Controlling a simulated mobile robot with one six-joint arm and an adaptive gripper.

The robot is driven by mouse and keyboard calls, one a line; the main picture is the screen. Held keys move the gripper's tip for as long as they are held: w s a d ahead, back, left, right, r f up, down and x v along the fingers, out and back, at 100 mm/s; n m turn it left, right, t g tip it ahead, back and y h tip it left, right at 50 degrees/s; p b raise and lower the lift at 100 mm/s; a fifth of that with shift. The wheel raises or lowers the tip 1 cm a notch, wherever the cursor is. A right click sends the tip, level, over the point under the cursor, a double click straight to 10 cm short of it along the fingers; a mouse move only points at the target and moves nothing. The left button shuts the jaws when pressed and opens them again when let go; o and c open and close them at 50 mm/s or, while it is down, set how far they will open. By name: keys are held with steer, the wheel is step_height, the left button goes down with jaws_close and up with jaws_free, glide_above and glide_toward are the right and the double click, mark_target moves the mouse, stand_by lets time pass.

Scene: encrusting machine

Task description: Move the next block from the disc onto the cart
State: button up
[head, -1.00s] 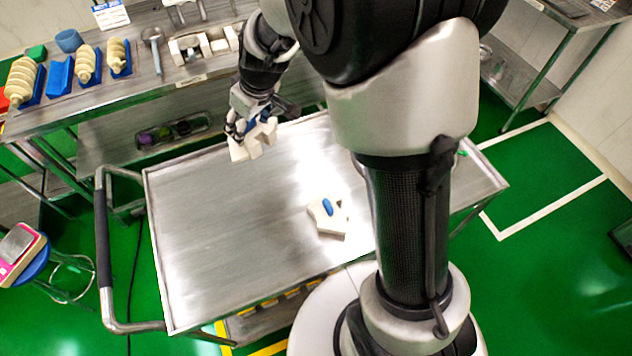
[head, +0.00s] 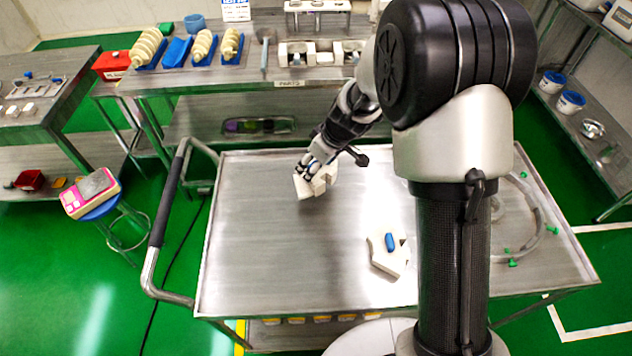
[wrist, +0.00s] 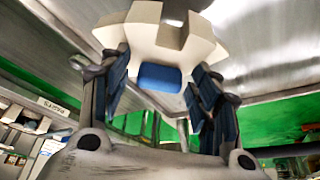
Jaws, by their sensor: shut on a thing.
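My gripper (head: 312,166) is shut on a cream-white block (head: 316,184) with a notch in it, over the back middle of the metal cart (head: 250,255). In the wrist view the held block (wrist: 163,38) sits between the two fingers, with a blue part (wrist: 159,77) on its near face. I cannot tell whether the held block touches the cart top. A second cream-white block (head: 384,262) with a blue part on top lies on the cart to the right and nearer. I cannot make out the disc.
A bench (head: 220,80) behind the cart holds cream spiral parts on blue bases and several white blocks (head: 310,52). A clear hose with green ends (head: 535,215) lies at the cart's right side. The cart's left and front middle are clear.

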mark_target(315, 177)
step_height(315, 177, down, 6)
steer(key=shift+r+b, duration=0.1)
steer(key=shift+b, duration=0.9)
steer(key=shift+r, duration=0.1)
steer(key=shift+c, duration=0.6)
steer(key=shift+f, duration=0.25)
steer(key=o, duration=1.4)
steer(key=shift+r, duration=0.1)
steer(key=shift+r, duration=0.25)
steer(key=p+v, duration=0.3)
steer(key=v, duration=0.9)
